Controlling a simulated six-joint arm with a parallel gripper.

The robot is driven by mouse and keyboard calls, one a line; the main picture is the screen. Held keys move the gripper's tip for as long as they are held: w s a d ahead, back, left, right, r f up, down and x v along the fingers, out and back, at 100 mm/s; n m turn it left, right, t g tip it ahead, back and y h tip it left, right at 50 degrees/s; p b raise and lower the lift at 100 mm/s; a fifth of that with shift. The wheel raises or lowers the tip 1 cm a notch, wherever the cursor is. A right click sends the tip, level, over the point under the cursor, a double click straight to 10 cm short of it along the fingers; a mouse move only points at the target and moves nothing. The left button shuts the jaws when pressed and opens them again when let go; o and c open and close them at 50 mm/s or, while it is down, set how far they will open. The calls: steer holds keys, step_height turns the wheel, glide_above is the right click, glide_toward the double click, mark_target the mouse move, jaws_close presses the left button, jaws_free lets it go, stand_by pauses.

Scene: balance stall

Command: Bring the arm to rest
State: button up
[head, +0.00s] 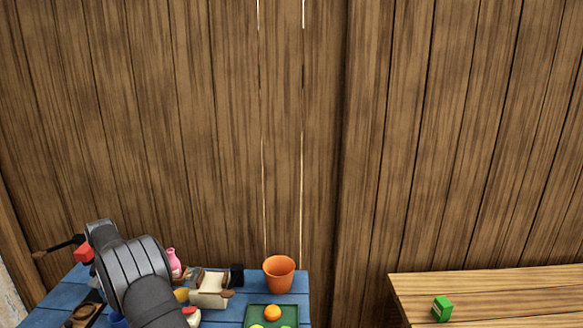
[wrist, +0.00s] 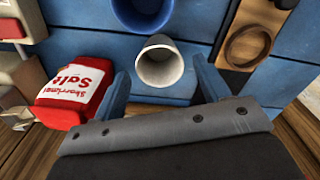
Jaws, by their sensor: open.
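My gripper (wrist: 160,68) shows in the wrist view with its two fingers spread apart. A white cup (wrist: 162,68) appears in the gap between the fingers; I see into its open top, and nothing is gripped. I cannot tell how far the cup is from the fingertips. In the head view my dark arm is bent over the left part of the blue table (head: 62,296), and it hides the fingers.
A red salt package (wrist: 75,92) lies left of the fingers. A blue cup (wrist: 143,10) is beyond the white cup. An orange pot (head: 279,274) and a green tray (head: 254,313) stand right of my arm. A green block (head: 442,308) sits on a separate wooden table (head: 510,290).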

step_height(320, 180, up, 7)
step_height(320, 180, down, 12)
steer(key=shift+f, duration=0.1)
step_height(320, 180, up, 15)
steer(key=d, duration=0.1)
steer(key=w+d+m, duration=0.1)
steer(key=w+d, duration=0.3)
steer(key=d, duration=0.5)
steer(key=w+d+r+m, duration=0.1)
steer(key=w+d, duration=0.4)
steer(key=d, duration=0.5)
steer(key=w+d+m, duration=0.1)
steer(key=w+d, duration=0.3)
steer(key=d, duration=0.5)
steer(key=s+d+m, duration=0.1)
steer(key=d+m, duration=0.2)
steer(key=d, duration=2.5)
steer(key=shift+s+r+m, duration=0.25)
steer(key=shift+r+m, duration=0.05)
steer(key=shift+m, duration=0.1)
